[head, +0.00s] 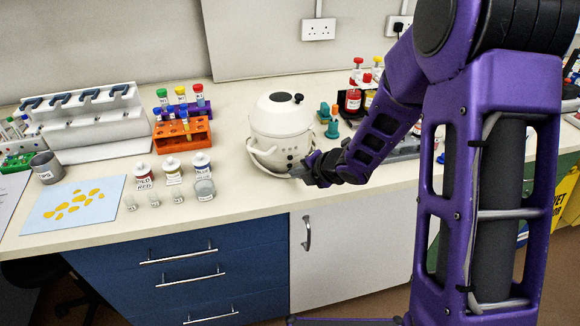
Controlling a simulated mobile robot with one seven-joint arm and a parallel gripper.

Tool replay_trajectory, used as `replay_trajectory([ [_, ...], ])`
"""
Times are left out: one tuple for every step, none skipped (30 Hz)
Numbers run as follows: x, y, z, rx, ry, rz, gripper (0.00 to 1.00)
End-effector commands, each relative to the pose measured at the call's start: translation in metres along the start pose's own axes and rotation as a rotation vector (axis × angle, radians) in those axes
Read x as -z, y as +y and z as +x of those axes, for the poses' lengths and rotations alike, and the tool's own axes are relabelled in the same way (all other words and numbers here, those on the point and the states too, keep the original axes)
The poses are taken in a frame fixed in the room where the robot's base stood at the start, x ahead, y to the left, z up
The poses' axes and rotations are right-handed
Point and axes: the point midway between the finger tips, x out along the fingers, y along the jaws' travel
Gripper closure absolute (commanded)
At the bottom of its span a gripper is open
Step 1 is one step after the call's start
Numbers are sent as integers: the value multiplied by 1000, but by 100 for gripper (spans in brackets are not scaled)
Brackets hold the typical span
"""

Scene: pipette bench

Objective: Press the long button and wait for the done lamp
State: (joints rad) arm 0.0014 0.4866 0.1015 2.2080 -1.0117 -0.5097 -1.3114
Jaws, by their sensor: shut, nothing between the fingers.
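A white rounded machine (282,128) with a domed lid and a dark knob on top stands on the bench. Small dark marks, perhaps buttons or lamps, show on its lower front. They are too small to tell which is the long button or whether a done lamp is lit. My gripper (298,172) is shut and empty, at the lower right front of the machine. I cannot tell whether it touches the machine. My gripper and wrist hide part of the machine's lower right side.
An orange rack (182,134) of capped tubes stands left of the machine. Teal items (332,122) and red-capped bottles (353,100) are behind my arm. The bench front edge is close below the machine.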

Motion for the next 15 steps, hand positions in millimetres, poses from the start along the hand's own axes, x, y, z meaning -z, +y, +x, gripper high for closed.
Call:
replay_trajectory([
  [-1, 1, 1, 0, 0, 0, 100],
  [-1, 1, 2, 0, 0, 0, 100],
  [-2, 2, 3, 0, 0, -1, 100],
  [-2, 2, 4, 0, 0, 0, 100],
  [-3, 3, 4, 0, 0, 0, 100],
  [-3, 3, 5, 1, 1, 0, 100],
  [-4, 4, 6, 1, 1, 0, 100],
  [-4, 4, 6, 1, 1, 0, 100],
  [-4, 4, 6, 1, 1, 0, 100],
  [-4, 4, 6, 1, 1, 0, 100],
  [-4, 4, 6, 1, 1, 0, 100],
  [-4, 4, 6, 1, 1, 0, 100],
  [-4, 4, 6, 1, 1, 0, 100],
  [-4, 4, 6, 0, 0, 0, 100],
  [-4, 4, 6, 0, 0, 0, 100],
])
